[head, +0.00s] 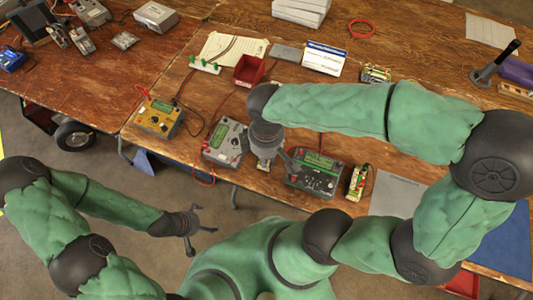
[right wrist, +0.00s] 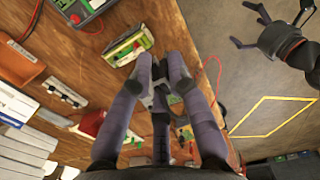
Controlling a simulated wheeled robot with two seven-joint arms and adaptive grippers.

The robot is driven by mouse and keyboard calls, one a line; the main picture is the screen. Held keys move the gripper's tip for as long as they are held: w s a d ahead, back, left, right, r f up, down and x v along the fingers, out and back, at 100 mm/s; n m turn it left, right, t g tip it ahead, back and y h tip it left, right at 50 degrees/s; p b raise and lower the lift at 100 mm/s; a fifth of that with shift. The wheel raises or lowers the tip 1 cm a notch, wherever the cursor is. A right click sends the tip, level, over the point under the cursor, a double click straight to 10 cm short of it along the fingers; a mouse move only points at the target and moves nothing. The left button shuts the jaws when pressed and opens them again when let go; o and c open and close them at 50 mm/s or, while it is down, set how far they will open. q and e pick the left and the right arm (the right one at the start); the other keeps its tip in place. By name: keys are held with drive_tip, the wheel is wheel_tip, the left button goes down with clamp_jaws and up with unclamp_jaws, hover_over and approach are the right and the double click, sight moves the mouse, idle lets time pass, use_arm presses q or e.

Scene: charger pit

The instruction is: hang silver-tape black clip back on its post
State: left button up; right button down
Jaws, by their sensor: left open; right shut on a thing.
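My right gripper (head: 265,158) is over the front edge of the wooden bench, between the grey charger (head: 226,142) and the dark charger with a green face (head: 316,175). In the right wrist view its fingers (right wrist: 163,92) are closed together. A small silver-grey piece (right wrist: 150,100) shows between the fingertips; it looks like the silver-taped clip, mostly hidden by the fingers. I cannot make out the post. My left gripper (head: 197,222) is open and empty, over the floor in front of the bench; it also shows in the right wrist view (right wrist: 272,22).
A yellow charger (head: 159,117) stands to the left. A battery pack (head: 357,183) stands right of the dark charger. Red and black leads trail around the chargers.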

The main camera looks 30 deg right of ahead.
drive_tip(key=w+a+p, duration=0.3)
drive_tip(key=w+p, duration=0.3)
drive_tip(key=w, duration=2.2)
drive_tip(key=shift+s+d+f+b, duration=0.15)
drive_tip(key=shift+f+b, duration=0.35)
drive_tip(key=shift+f, duration=0.65)
drive_tip(key=shift+s+d+f+b, duration=0.15)
drive_tip(key=shift+f+b, duration=0.3)
drive_tip(key=shift+f, duration=0.65)
drive_tip(key=shift+f, duration=0.15)
drive_tip(key=shift+f+b, duration=1.7)
drive_tip(key=shift+f, duration=1.7)
